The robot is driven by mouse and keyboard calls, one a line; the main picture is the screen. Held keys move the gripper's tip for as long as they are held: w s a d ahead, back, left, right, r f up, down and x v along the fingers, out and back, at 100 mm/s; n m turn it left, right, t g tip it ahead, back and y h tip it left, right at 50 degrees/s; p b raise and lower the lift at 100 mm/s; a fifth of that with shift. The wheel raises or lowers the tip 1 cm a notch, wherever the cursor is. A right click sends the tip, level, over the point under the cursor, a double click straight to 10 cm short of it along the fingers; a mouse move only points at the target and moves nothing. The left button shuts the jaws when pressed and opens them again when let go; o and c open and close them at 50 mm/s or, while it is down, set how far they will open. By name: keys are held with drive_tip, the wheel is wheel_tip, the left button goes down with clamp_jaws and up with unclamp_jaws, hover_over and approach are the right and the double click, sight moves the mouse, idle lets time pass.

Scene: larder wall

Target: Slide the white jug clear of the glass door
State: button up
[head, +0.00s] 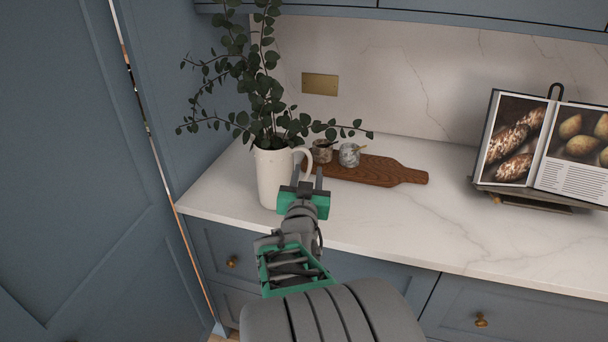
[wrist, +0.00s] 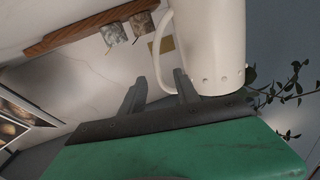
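The white jug (head: 272,180) stands upright on the marble counter near its left end, with leafy green stems in it. Its handle (head: 305,155) points right. My gripper (head: 308,178) is at the jug's right side, below the handle, with its fingers apart. In the wrist view, the jug (wrist: 218,45) is at upper right. No clear glass pane shows; a tall blue panel (head: 75,170) with a thin shiny edge stands at left.
A wooden board (head: 385,172) lies behind and right of the jug, with two small jars (head: 349,154) at its left end. An open cookbook (head: 550,150) stands on a holder at right. The counter's front middle (head: 400,220) is clear. Blue drawers lie below.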

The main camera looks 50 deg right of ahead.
sight(310, 158)
drive_tip(key=p+x, duration=0.1)
drive_tip(key=x, duration=0.6)
drive_tip(key=shift+w+d, duration=0.25)
drive_tip(key=shift+d, duration=0.1)
drive_tip(key=shift+c, duration=0.4)
clamp_jaws()
idle(0.6)
